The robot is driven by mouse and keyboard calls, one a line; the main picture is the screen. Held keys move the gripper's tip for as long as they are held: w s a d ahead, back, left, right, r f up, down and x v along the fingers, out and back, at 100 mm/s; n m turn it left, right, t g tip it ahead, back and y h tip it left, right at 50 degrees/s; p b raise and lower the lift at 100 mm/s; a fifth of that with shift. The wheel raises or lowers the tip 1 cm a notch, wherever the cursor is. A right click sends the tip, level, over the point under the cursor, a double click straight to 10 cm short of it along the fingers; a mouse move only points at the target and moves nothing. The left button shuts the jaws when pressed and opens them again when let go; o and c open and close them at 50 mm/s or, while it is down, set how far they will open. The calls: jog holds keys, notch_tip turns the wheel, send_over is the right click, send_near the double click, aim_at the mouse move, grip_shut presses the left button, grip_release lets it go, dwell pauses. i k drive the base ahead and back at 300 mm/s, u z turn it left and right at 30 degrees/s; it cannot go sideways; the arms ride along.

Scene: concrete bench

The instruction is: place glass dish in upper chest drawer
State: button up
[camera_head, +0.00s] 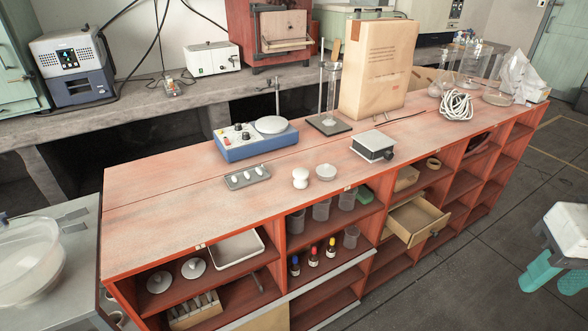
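A small, pale, round dish (326,172), which looks like the glass dish, sits on the reddish bench top near its front edge. A light wooden drawer (415,219) is pulled out of the bench front, below and to the right of the dish. Its inside looks empty. A closed wooden front (406,178) shows just above it. My gripper (557,279), white with teal fingers, is at the right edge, over the floor and well away from the dish and drawer. Its fingers are apart with nothing seen between them. Part of it is cut off by the frame.
A white knobbed object (300,178) stands just left of the dish, with a grey tray (248,177) beyond. A white-topped box (374,146) stands to the right. A stirrer (254,141) and large paper bag (378,70) stand behind. The floor right of the bench is clear.

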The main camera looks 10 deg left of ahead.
aim_at(414, 217)
jog(key=u, duration=0.25)
jog(key=i, duration=0.9)
jog(key=z, duration=0.1)
